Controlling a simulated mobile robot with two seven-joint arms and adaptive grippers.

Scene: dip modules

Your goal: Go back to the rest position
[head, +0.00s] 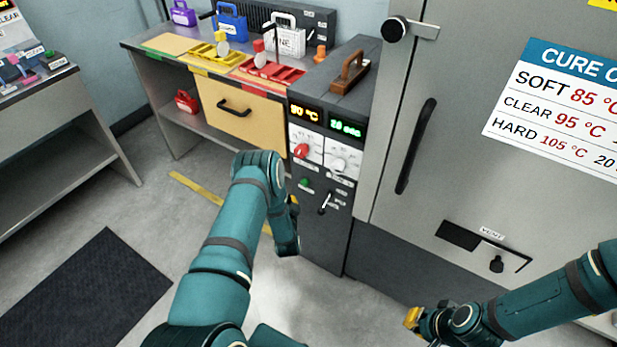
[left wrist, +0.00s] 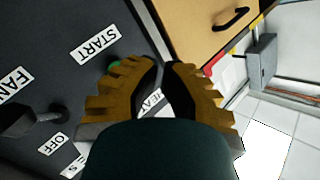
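My left arm reaches in from the bottom of the head view. Its gripper (head: 288,240) hangs low in front of the dark control cabinet (head: 320,225), with its fingers mostly hidden. In the left wrist view, the ochre fingers (left wrist: 163,68) lean together with their tips almost meeting, and nothing shows between them. Behind them is the panel with START, FAN and OFF labels, and the green button (left wrist: 115,66) is partly covered by a finger. My right gripper (head: 412,318) is low at the bottom right, in front of the oven; its finger gap is too small to judge.
The grey oven door (head: 460,110) with a black handle (head: 415,145) stands right of the cabinet. A bench with a wooden drawer (head: 240,115), colored trays and cases is behind. A dark mat (head: 90,290) lies on open floor at left.

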